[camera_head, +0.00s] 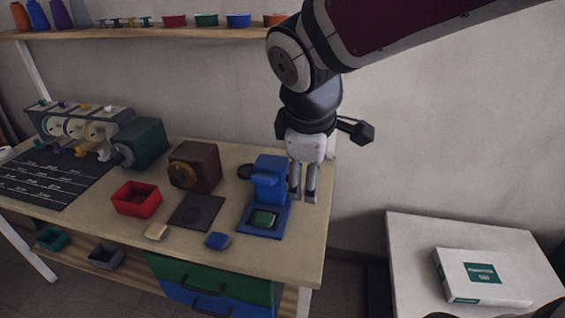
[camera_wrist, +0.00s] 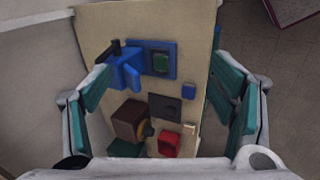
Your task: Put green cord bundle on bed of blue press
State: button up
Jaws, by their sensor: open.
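The green cord bundle (camera_head: 264,218) is a small rounded green block. It lies on the flat bed of the blue press (camera_head: 270,183), in front of the press's upright part. In the wrist view the green bundle (camera_wrist: 161,62) shows within the bed's blue border, beside the press body (camera_wrist: 124,68). My gripper (camera_head: 303,196) points down beside the press, on its right, near the table's right edge. It is open with nothing between its fingers, and apart from the bundle. In the wrist view its teal-padded fingers (camera_wrist: 165,95) stand wide apart on either side.
A blue bundle (camera_head: 217,240) and a beige one (camera_head: 156,231) lie near the front edge. A brown machine (camera_head: 194,166), dark plate (camera_head: 197,211), red tray (camera_head: 137,199) and green machine (camera_head: 142,143) stand left of the press. A white side table (camera_head: 410,262) is at right.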

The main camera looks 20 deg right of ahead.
jog(key=s+a+r+m+y, duration=0.1)
jog(key=s+m, duration=0.4)
jog(key=s, duration=0.1)
jog(key=s+a+r+m+y, duration=0.1)
jog(key=s+m, duration=0.4)
jog(key=shift+s+a+r+t+y, duration=0.3)
jog(key=shift+s+t+y, duration=0.05)
jog(key=shift+t+y, duration=0.05)
